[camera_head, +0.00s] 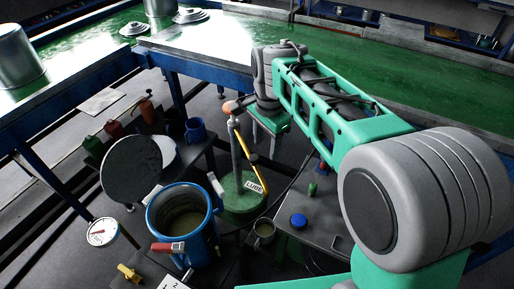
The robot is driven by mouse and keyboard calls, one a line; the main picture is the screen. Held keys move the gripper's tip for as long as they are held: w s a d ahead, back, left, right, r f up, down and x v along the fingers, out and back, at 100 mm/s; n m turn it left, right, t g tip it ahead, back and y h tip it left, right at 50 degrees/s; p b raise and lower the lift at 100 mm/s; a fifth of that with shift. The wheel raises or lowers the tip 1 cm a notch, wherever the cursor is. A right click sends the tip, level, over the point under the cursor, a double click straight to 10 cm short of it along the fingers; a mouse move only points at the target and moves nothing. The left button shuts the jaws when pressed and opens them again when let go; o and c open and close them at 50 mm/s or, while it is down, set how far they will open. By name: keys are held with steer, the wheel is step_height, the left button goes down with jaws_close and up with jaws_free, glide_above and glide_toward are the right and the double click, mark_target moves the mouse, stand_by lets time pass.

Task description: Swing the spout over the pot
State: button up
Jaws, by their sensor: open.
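A blue pot (182,211) stands open at the lower left, with a pale brown content inside and a red-handled valve on its front. Right of it stands a green drum marked LUBE (243,205). A grey upright pipe (236,155) rises from the drum to a copper-coloured end (230,107), which seems to be the spout; it is not over the pot's mouth. A yellow bar (251,158) slants beside the pipe. My gripper (247,103) is open beside the pipe's top; its fingers are small and partly hidden, and I cannot tell whether they touch it.
A round dark lid (131,170) stands tilted behind the pot. A dial gauge (102,232) is left of it. A small cup (264,231) and a blue cap (298,221) are right of the drum. A blue mug (196,129) stands behind. A green-topped bench (210,45) spans the back.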

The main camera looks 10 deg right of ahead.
mark_target(254, 157)
steer(key=w+a+m, duration=0.3)
steer(key=shift+w+f+m+g, duration=0.15)
steer(key=shift+w+m+g, duration=0.15)
steer(key=shift+g, duration=0.1)
steer(key=shift+w+a+f, duration=0.15)
steer(key=shift+f, duration=0.1)
steer(key=shift+m, duration=0.3)
step_height(254, 157, down, 7)
steer(key=shift+f+p, duration=0.15)
steer(key=shift+p, duration=0.6)
steer(key=shift+c, duration=0.3)
jaws_close()
